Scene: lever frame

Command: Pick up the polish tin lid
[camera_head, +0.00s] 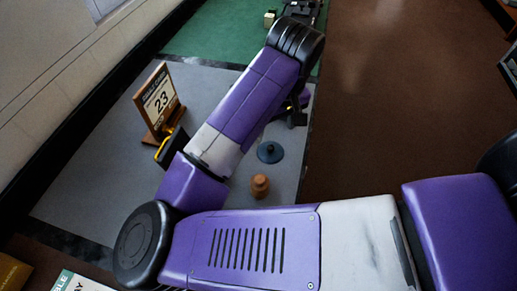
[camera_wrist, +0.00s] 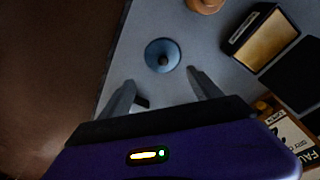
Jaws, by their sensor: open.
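The polish tin lid (camera_head: 270,152) appears to be the round, dark blue disc with a small dark knob on top. It lies flat on the grey surface in the head view, and at the upper middle of the wrist view (camera_wrist: 160,50). My gripper (camera_wrist: 160,78) is open and empty in the wrist view, its two fingers apart and the lid just ahead of the gap between their tips. In the head view my gripper (camera_head: 297,112) is partly hidden by my arm, and sits above and to the right of the lid.
A small orange-brown turned piece (camera_head: 260,186) stands near the lid. A wooden calendar stand (camera_head: 158,102) showing 23 and a dark box (camera_wrist: 262,38) with a yellowish face stand off to one side. The grey surface (camera_head: 105,190) ends beside brown floor (camera_head: 385,120).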

